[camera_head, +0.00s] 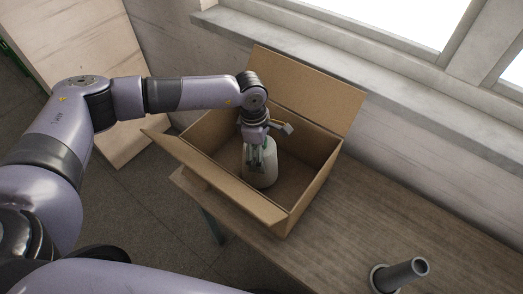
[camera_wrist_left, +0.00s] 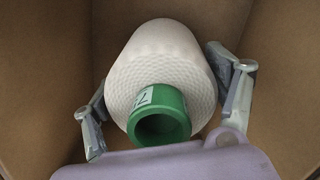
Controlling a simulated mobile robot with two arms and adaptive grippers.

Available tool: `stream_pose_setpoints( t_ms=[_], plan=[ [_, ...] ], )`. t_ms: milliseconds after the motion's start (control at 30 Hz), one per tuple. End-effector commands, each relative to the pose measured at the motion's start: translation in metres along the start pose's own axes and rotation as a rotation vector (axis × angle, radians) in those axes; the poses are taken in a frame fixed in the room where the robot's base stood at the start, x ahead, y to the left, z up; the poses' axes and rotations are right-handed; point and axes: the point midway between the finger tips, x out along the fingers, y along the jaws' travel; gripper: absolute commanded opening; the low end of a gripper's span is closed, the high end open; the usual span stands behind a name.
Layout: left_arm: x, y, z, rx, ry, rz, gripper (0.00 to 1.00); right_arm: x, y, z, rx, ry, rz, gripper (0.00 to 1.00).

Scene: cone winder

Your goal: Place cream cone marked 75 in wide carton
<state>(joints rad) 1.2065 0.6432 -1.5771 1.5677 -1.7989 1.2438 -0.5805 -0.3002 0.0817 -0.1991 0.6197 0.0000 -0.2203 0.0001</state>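The cream cone (camera_head: 261,170) is inside the wide cardboard carton (camera_head: 231,196), near its front-left part. In the left wrist view the cone (camera_wrist_left: 165,62) shows its green tube end (camera_wrist_left: 160,122) towards me, with a small pale label whose mark I cannot fully read. My left gripper (camera_wrist_left: 158,72) has one finger against each side of the cone and looks shut on it. In the head view my left gripper (camera_head: 259,150) reaches down into the carton from above. Whether the cone's base touches the carton floor is hidden.
The carton's flaps stand open, with a tall one (camera_head: 310,88) at the back. It sits on a wooden table (camera_head: 350,215) below a window sill (camera_head: 370,85).

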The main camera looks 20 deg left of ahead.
Motion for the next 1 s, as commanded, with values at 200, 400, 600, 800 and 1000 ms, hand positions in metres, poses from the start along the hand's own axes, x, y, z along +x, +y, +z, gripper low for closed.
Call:
stream_pose_setpoints(
  t_ms=[200, 400, 600, 800, 1000],
  plan=[
    [0.000, 0.000, 0.000, -0.001, 0.001, 0.000, 0.96, 0.000, 0.000, 0.001, 0.000, -0.001, 0.000, 0.33],
    [0.000, 0.000, 0.000, -0.001, 0.001, 0.000, 0.98, 0.000, 0.000, 0.001, 0.000, -0.001, 0.000, 0.33],
    [-0.002, 0.000, 0.000, -0.001, 0.001, 0.000, 0.98, -0.002, -0.001, 0.000, 0.000, -0.001, -0.001, 0.33],
    [-0.024, 0.002, -0.001, 0.000, -0.001, 0.004, 0.98, 0.004, -0.001, 0.001, 0.000, 0.000, -0.002, 0.33],
    [-0.068, 0.001, 0.000, -0.001, -0.001, 0.005, 0.98, 0.015, -0.003, 0.001, 0.000, 0.001, -0.003, 0.33]
  ],
)
